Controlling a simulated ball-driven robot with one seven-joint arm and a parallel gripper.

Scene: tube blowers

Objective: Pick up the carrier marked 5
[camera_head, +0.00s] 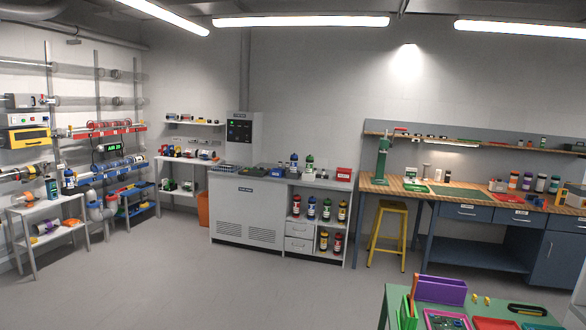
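My gripper is not in view. Several upright canister-like things, which may be carriers, stand in the open shelves of the grey cabinet (240,208) in the middle. On its upper shelf are a red-topped one (296,206), a blue-topped one (311,209), a green-topped one (327,210) and another (342,212). A yellow-topped one (323,241) and a red one (338,244) stand on the lower shelf. A blue-topped one (294,164) and a green-topped one (309,164) stand on the cabinet top. No number 5 can be read at this distance.
A green table (397,292) with a purple bin (440,290) is close at lower right. A yellow stool (389,235) stands by the workbench (470,201). White shelving (30,245) with equipment lines the left. The grey floor (250,285) before the cabinet is clear.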

